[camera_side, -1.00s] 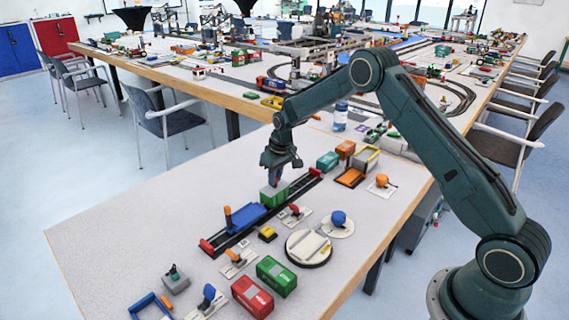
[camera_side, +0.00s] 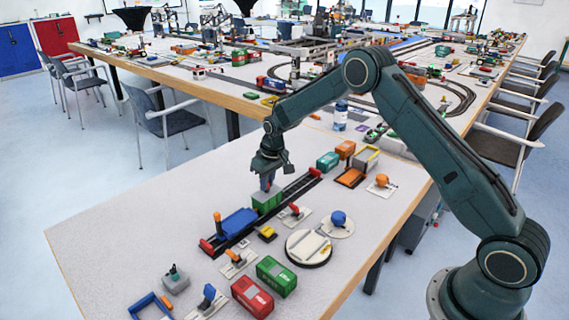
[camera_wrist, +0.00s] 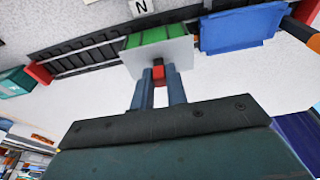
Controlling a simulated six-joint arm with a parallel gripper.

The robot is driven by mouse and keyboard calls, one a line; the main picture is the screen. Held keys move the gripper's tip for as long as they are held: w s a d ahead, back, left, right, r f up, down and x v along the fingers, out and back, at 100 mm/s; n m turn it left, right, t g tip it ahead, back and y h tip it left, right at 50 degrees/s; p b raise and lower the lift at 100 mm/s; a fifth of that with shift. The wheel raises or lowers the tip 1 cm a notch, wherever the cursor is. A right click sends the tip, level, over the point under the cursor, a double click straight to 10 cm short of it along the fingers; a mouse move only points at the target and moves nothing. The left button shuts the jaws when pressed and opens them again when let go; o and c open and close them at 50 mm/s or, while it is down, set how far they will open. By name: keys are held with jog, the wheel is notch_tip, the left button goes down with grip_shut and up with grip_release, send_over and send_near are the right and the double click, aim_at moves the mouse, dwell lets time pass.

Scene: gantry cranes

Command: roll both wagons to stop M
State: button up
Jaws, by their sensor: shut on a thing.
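The green wagon (camera_side: 267,203) stands on the straight dark track (camera_side: 294,187), with a pale side plate and a red grip piece in the wrist view (camera_wrist: 158,54). My gripper (camera_side: 267,184) is shut on that red piece, its fingers also showing in the wrist view (camera_wrist: 158,78). An "N" label (camera_wrist: 140,7) lies beside the track. No M label is readable.
Red end stops stand at the near (camera_side: 207,246) and far (camera_side: 315,172) ends of the track. The table left of the track is clear.

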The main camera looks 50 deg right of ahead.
jog(key=shift+w+a+r, duration=0.1)
jog(key=shift+a+r, duration=0.05)
jog(key=shift+a, duration=1.45)
jog(key=o, duration=0.8)
jog(key=shift+o, duration=0.2)
jog(key=shift+d, duration=0.1)
jog(key=shift+r, duration=0.15)
notch_tip(320, 180, up, 6)
jog(key=shift+r, duration=0.25)
jog(key=shift+r, duration=0.1)
